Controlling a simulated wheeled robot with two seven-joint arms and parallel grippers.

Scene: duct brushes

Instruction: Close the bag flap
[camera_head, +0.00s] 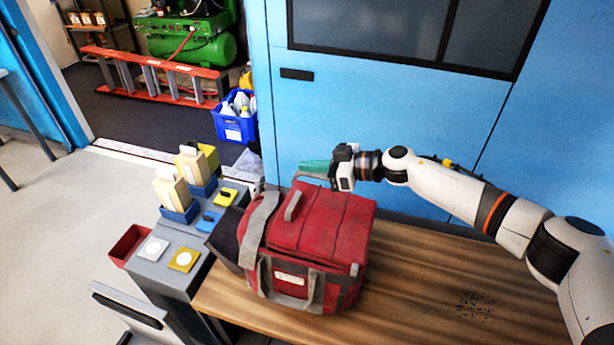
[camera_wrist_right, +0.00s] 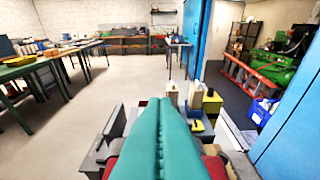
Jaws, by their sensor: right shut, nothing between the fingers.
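A red bag (camera_head: 325,225) with grey straps stands on the wooden table. Its red top panel lies over the opening, with a grey strip handle (camera_head: 293,206) standing up near its left side. A dark panel (camera_head: 229,238) hangs out at the bag's left end. My right gripper (camera_head: 316,168) is above the back of the bag, pointing left, with its teal fingers together and empty. In the right wrist view the teal fingers (camera_wrist_right: 160,140) are pressed together, and a little red of the bag (camera_wrist_right: 113,166) shows below them. My left gripper is not in view.
A grey stand (camera_head: 180,235) left of the bag carries yellow and white boxes, blue holders and coloured pads. A red bin (camera_head: 130,245) is on its left side. A blue cabinet wall (camera_head: 400,110) is close behind. The wooden table (camera_head: 430,290) is clear on the right except for small dark specks.

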